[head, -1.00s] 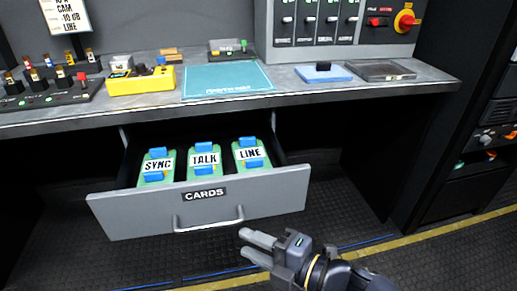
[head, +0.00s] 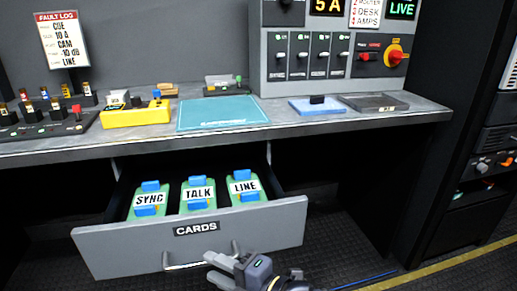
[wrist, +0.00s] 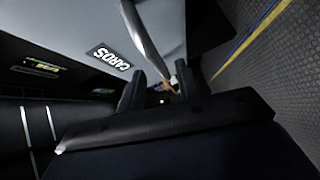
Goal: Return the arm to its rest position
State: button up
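My gripper (head: 212,268) is in front of the open drawer's front, low in the head view, and overlaps the right part of the drawer handle (head: 186,265). Its two fingers are apart; they also show in the wrist view (wrist: 158,82) with a gap between them. The handle (wrist: 143,35) runs down toward that gap in the wrist view; I cannot tell whether the fingers touch it. I see nothing held. The rest of my arm runs out of the bottom of the head view.
The grey drawer (head: 120,243) labelled CARDS stands open with the SYNC (head: 150,200), TALK (head: 198,194) and LINE (head: 243,187) cards inside. The desk (head: 290,118) overhangs it. A rack (head: 480,170) stands at the right.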

aim_at(204, 263)
jog(key=shift+b+x, duration=0.6)
jog(key=shift+x, duration=1.35)
